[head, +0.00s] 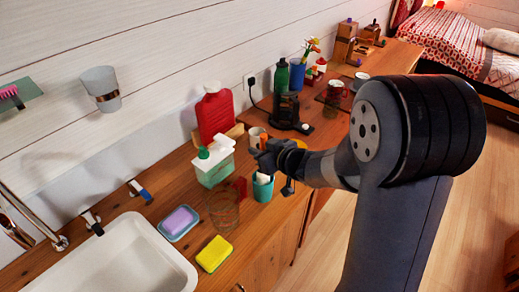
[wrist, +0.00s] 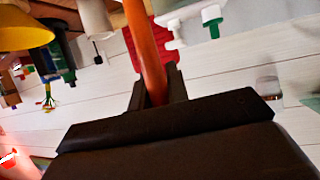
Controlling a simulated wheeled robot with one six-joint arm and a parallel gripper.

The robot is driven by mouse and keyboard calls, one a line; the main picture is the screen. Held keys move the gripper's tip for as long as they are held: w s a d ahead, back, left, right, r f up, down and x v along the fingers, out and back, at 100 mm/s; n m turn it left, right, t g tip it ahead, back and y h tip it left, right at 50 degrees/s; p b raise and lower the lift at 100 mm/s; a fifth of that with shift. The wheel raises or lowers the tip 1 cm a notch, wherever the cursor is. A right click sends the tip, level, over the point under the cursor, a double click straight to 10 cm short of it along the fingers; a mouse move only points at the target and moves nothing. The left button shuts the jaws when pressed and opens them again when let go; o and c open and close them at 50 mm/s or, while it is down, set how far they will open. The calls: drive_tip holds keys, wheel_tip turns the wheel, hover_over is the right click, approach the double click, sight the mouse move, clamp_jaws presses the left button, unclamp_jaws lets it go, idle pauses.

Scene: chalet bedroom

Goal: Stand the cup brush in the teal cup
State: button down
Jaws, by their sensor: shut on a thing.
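The teal cup (head: 263,190) stands on the wooden counter near its front edge. My gripper (head: 266,160) is above the cup and shut on the cup brush, whose orange handle (head: 263,141) shows just over the fingers. In the wrist view the orange handle (wrist: 146,50) runs up from between the fingers (wrist: 158,90). A white part, seemingly the brush head (head: 262,178), shows at the cup's mouth below my gripper. I cannot tell how deep it sits in the cup. The cup does not show in the wrist view.
A yellow sponge (head: 214,254), a soap dish (head: 177,232) and the sink (head: 130,262) lie nearer. A black coffee maker (head: 287,112) stands behind.

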drive_tip(key=shift+f+b, duration=1.35)
drive_tip(key=shift+f, duration=0.45)
drive_tip(key=c, duration=1.3)
unclamp_jaws()
drive_tip(key=p+v, duration=0.1)
drive_tip(key=v, duration=0.9)
drive_tip(key=shift+s+d, duration=0.25)
drive_tip(key=shift+s, duration=0.05)
drive_tip(key=shift+r, duration=0.1)
